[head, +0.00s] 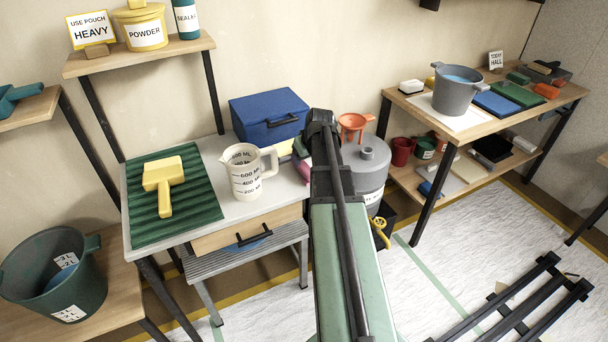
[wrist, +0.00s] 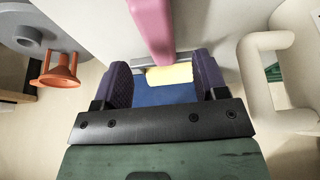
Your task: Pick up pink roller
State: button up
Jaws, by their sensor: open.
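The pink roller (wrist: 152,28) shows in the wrist view as a pink bar coming down from the top edge to the gap between my fingertips. The rest of it is cut off by the frame. In the head view only a small pink part (head: 303,170) shows beside my arm, on the white table. My gripper (wrist: 163,76) is open, with a purple-padded finger on each side of the gap. No contact with the roller is visible. In the head view my arm hides the fingertips.
A measuring jug (head: 248,171) stands close by, its handle (wrist: 262,80) near one finger. A blue box (head: 269,115) is behind. A yellow block (wrist: 169,74) shows between the fingers. An orange funnel (head: 352,124) and grey canister (head: 366,170) are to the right.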

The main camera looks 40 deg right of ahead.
aim_at(304, 164)
jog(key=shift+x, duration=0.8)
jog(key=shift+r, duration=0.15)
jog(key=b+x, duration=0.5)
jog(key=shift+s+f, duration=0.15)
jog(key=shift+f, duration=0.1)
jog(key=shift+r, duration=0.25)
jog(key=c, duration=1.1)
